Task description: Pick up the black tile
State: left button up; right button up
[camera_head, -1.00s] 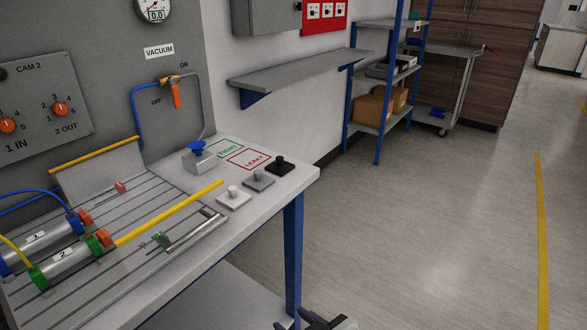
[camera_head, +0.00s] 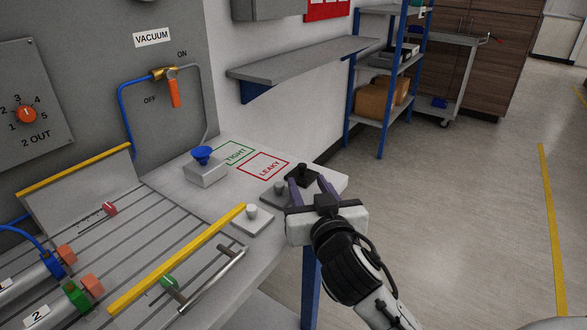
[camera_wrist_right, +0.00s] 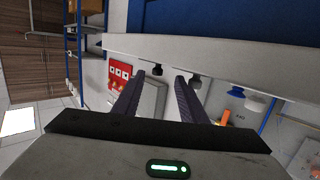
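The black tile (camera_head: 303,172), with a black knob on top, lies at the right end of the bench, partly hidden by my gripper. My right gripper (camera_head: 307,184) is open, its two fingers pointing at the tile from the front right. In the right wrist view, which looks upside down, a dark knob (camera_wrist_right: 157,70) shows beyond and between the open fingertips (camera_wrist_right: 160,75). The fingers seem apart from the knob; contact cannot be confirmed. My left gripper is not in view.
A grey tile (camera_head: 278,191) and a light tile (camera_head: 252,219) with knobs lie left of the black one. A block with a blue suction cup (camera_head: 203,155) stands behind, near the TIGHT and LEAKY (camera_head: 263,166) squares. A wall shelf (camera_head: 300,66) hangs above. Open floor lies right.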

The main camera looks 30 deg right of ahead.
aim_at(303, 170)
jog(key=x, duration=0.8)
jog(key=shift+d+r, duration=0.15)
jog(key=shift+d, duration=0.05)
grip_shut()
